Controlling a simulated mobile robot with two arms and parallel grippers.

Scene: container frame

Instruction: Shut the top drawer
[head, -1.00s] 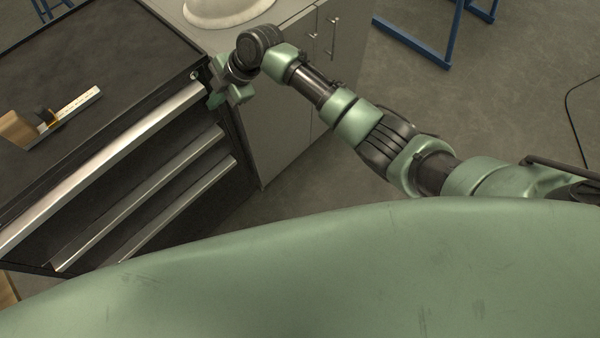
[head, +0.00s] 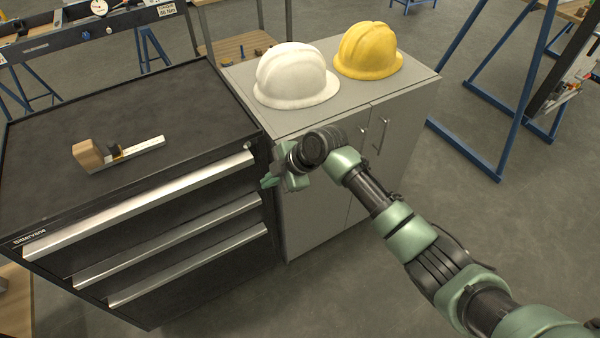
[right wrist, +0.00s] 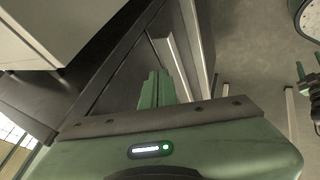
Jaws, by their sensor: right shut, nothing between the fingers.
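A black drawer cabinet (head: 120,110) stands at the left in the head view. Its top drawer has a long silver handle (head: 150,202) and looks flush or nearly flush; I cannot tell whether a small gap is left. My right gripper (head: 268,181) is beside the right end of that handle, at the cabinet's front right corner. In the right wrist view its green fingers (right wrist: 155,88) are shut and empty, close to the drawer fronts and silver handles (right wrist: 170,65). Whether they touch is unclear. My left gripper is not in view.
Two more drawers, with handles (head: 170,240) and (head: 190,265), look shut below. A wood-and-metal tool (head: 92,155) lies on the cabinet top. A grey cupboard (head: 330,200) stands to the right, bearing a white helmet (head: 293,75) and a yellow helmet (head: 368,50).

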